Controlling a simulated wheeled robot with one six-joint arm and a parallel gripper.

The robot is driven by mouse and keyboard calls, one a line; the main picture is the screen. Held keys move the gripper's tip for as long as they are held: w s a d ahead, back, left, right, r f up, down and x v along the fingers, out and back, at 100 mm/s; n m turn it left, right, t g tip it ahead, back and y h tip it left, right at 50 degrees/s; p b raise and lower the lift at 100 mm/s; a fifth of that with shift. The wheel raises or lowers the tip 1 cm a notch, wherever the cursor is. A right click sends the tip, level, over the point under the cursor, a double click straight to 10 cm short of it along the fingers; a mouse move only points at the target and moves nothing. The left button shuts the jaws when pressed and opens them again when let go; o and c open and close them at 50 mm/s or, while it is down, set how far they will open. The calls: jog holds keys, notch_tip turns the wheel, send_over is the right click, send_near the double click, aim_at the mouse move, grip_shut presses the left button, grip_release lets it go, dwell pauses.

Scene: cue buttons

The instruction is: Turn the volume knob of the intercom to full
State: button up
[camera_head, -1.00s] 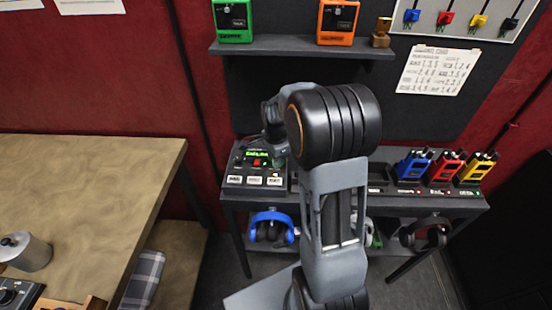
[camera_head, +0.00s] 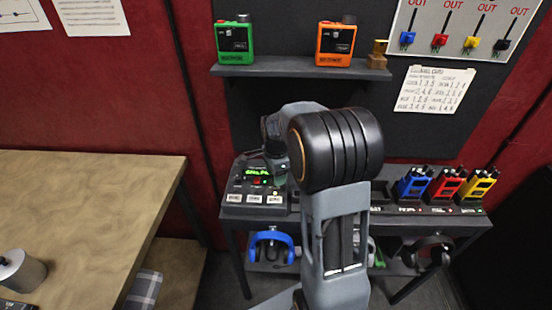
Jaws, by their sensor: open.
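A black desk unit (camera_head: 248,187), which looks like the intercom, sits at the left end of the dark table. It has a lit green display, a red spot below it and a row of white labelled keys along its front. My gripper (camera_head: 277,172) is open over the right side of this unit, and its fingers are small and dark against it. The volume knob cannot be made out; my gripper and arm cover part of the unit's right side.
Blue, red and yellow radios (camera_head: 445,185) stand at the table's right. Blue headphones (camera_head: 272,246) and black headphones (camera_head: 430,252) hang below. Above, a wall shelf (camera_head: 300,69) holds green (camera_head: 234,42) and orange (camera_head: 335,44) boxes. A wooden table (camera_head: 90,205) is at left.

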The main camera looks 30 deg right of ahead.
notch_tip(320, 180, up, 12)
jog(key=shift+r, duration=0.25)
dwell(0.6)
